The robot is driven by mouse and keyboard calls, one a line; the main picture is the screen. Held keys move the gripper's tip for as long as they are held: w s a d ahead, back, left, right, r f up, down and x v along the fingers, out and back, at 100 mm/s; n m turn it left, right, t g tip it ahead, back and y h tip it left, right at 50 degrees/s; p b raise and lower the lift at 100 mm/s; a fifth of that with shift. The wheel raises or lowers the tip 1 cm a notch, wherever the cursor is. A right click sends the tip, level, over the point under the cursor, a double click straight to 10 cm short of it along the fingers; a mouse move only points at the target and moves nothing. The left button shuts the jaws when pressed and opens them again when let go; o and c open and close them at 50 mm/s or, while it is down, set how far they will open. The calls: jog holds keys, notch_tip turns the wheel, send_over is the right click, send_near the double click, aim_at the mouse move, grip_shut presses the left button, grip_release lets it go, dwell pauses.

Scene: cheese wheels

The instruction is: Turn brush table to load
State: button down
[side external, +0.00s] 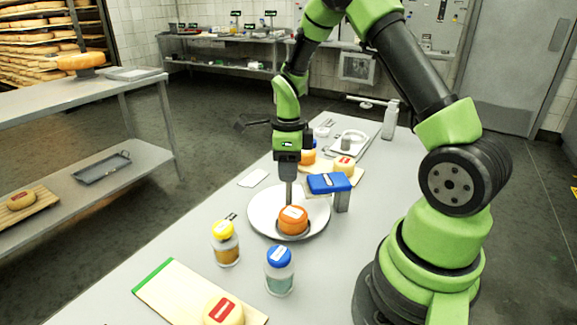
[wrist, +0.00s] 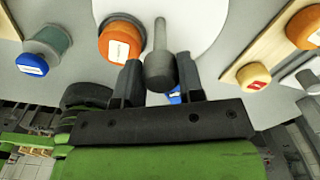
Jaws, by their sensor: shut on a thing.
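The brush table is a round white disc (side external: 262,218) on the bench; part of it also shows in the wrist view (wrist: 200,20). An orange cheese wheel (side external: 292,219) with a white label sits on a dark round seat near the disc's front edge; it also shows in the wrist view (wrist: 120,40). A blue-topped block on a grey post (side external: 330,183) stands at the disc's right rim. My gripper (side external: 288,172) is above the disc, pointing down. In the wrist view its fingers (wrist: 158,75) are shut on a grey knobbed handle (wrist: 160,45).
A yellow-capped jar (side external: 226,243) and a blue-capped jar (side external: 279,271) stand in front of the disc. A board (side external: 175,290) with a pale cheese (side external: 223,311) lies front left.

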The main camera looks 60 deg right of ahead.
jog(key=shift+m, duration=3.9)
jog(key=c, duration=0.7)
grip_release()
jog(key=shift+c, duration=0.2)
notch_tip(320, 180, up, 10)
